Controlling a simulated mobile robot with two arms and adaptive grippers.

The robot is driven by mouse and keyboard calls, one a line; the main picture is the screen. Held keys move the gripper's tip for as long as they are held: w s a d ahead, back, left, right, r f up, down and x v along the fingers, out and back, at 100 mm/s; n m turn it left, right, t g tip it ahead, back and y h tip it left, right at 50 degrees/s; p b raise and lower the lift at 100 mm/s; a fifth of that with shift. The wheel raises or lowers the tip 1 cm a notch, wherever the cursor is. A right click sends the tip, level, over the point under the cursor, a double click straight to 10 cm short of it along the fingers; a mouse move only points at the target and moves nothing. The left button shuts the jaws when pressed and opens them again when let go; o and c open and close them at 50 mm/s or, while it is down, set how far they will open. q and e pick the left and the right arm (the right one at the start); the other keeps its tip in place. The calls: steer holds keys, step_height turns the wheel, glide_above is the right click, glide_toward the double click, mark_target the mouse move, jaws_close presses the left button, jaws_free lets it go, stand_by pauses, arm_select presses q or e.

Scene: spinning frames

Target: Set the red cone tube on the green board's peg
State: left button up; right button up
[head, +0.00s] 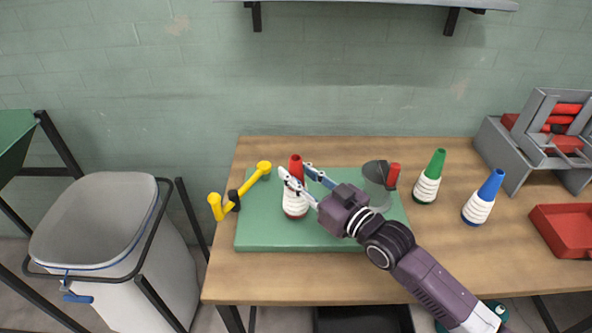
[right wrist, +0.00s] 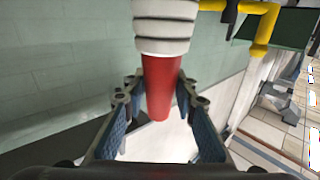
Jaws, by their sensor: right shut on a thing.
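The red cone tube (head: 295,163), wound with white thread around its lower part (head: 294,205), stands roughly upright over the left half of the green board (head: 265,236). My right gripper (head: 297,177) is shut on the red upper part of the tube, which shows between its fingers (right wrist: 160,88) in the right wrist view. The tube's lower end appears close to the board; I cannot tell whether it touches. The board's peg is not visible; the tube or my arm may hide it. My left gripper is not in view.
A yellow bent arm (head: 250,182) is at the board's left edge. A grey part with a red piece (head: 393,175) stands on its right side. Green (head: 428,180) and blue (head: 484,198) cone tubes and a red tray (head: 562,230) are to the right. The front strip of table is clear.

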steer(key=shift+f, duration=0.5)
stand_by(0.5)
steer(key=o, duration=1.2)
steer(key=v, duration=1.2)
